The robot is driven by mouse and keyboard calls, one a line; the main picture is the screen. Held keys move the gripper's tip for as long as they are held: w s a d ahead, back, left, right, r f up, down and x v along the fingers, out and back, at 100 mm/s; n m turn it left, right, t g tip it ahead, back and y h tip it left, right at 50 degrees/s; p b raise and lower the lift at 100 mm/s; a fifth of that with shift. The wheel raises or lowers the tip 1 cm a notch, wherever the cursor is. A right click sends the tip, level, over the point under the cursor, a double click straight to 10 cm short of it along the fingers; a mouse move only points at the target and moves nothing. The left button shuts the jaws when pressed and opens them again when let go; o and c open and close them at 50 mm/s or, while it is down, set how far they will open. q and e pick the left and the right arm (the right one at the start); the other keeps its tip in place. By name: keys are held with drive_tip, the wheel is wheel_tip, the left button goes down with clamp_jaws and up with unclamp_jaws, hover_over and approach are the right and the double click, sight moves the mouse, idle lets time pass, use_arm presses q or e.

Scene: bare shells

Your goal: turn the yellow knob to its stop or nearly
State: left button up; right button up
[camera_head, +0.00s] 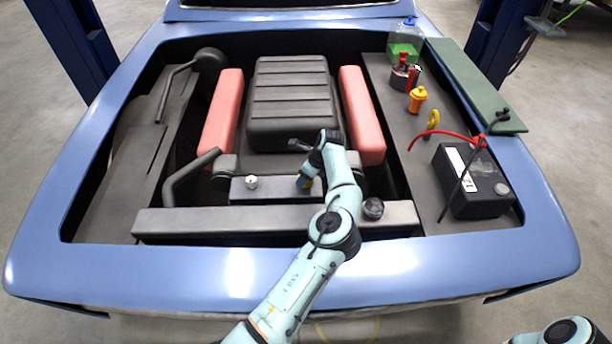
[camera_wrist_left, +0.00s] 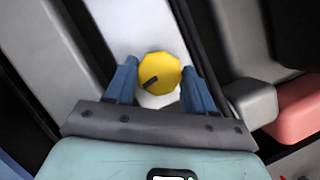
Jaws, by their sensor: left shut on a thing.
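The yellow knob (camera_wrist_left: 160,70) is round, with a dark pointer mark toward its lower left in the wrist view. It sits on a pale grey bar. My left gripper (camera_wrist_left: 159,84) has one blue finger on each side of the knob and is shut on it. In the head view my left gripper (camera_head: 306,182) points down at the grey crossbar (camera_head: 270,190) at the front of the engine bay. The wrist hides most of the knob there. My right gripper is out of view; only part of that arm shows at the lower right corner.
A white gauge-like cap (camera_head: 251,182) stands left of my gripper, and a dark round cap (camera_head: 374,207) lies to its right. The engine block (camera_head: 290,105) rises behind, between red covers. The battery (camera_head: 473,180), a red cable and several caps stand on the right.

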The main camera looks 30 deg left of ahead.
use_arm(q)
drive_tip(key=shift+f+n+g, duration=0.1)
drive_tip(key=shift+n+g, duration=0.5)
drive_tip(key=shift+n, duration=1)
drive_tip(key=shift+d, duration=0.1)
drive_tip(key=o, duration=1)
drive_tip(key=shift+o, duration=0.2)
drive_tip(key=shift+r, duration=0.2)
